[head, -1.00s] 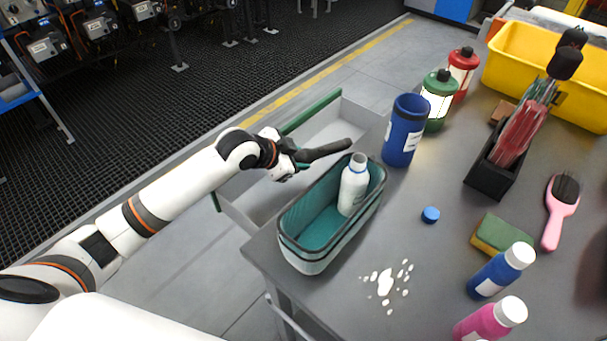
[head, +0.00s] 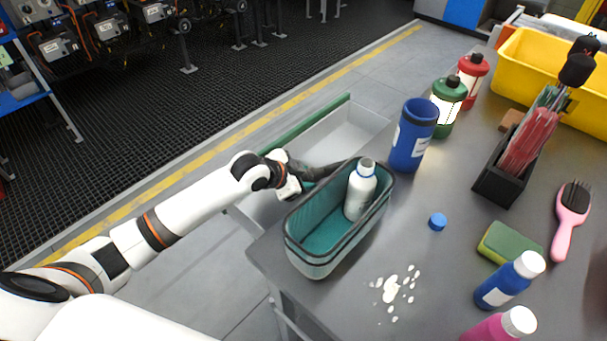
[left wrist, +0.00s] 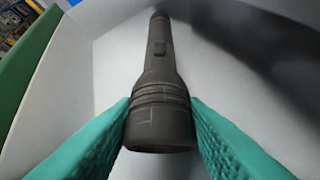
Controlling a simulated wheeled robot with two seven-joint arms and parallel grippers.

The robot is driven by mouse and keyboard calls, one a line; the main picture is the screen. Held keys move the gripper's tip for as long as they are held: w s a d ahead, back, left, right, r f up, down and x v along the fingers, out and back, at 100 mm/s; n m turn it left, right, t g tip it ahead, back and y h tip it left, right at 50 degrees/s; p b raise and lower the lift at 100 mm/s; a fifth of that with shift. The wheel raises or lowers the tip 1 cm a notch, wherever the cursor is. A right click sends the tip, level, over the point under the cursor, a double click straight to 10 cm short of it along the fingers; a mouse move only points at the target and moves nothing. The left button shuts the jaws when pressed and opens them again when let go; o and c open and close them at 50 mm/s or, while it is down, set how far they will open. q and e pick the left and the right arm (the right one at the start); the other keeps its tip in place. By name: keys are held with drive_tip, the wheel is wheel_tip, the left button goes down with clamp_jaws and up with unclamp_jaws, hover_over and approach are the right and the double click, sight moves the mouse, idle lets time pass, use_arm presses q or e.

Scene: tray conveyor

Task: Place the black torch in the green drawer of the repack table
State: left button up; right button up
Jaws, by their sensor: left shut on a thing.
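The black torch (left wrist: 160,90) is between the teal fingertips of my left gripper (left wrist: 160,130), which is shut on its wide head end. Its narrow end points away, over the pale inside of the drawer. In the head view the left gripper (head: 292,178) is low at the open green drawer (head: 335,135), with the torch (head: 312,170) partly hidden by the gripper and the teal basket. I cannot tell whether the torch touches the drawer floor. The drawer's green front (left wrist: 25,70) shows at the left of the wrist view. My right gripper is not in view.
A teal basket (head: 310,262) holding a white bottle (head: 361,190) stands at the table edge beside the gripper. White spilled spots (head: 391,288) lie on the grey table.

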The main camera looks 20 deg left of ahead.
use_arm(q)
drive_tip(key=o, duration=1.1)
drive_tip(key=shift+f, duration=0.1)
drive_tip(key=shift+r, duration=0.2)
drive_tip(key=p+v, duration=0.1)
drive_tip(key=v, duration=1.1)
drive_tip(key=shift+r, duration=0.4)
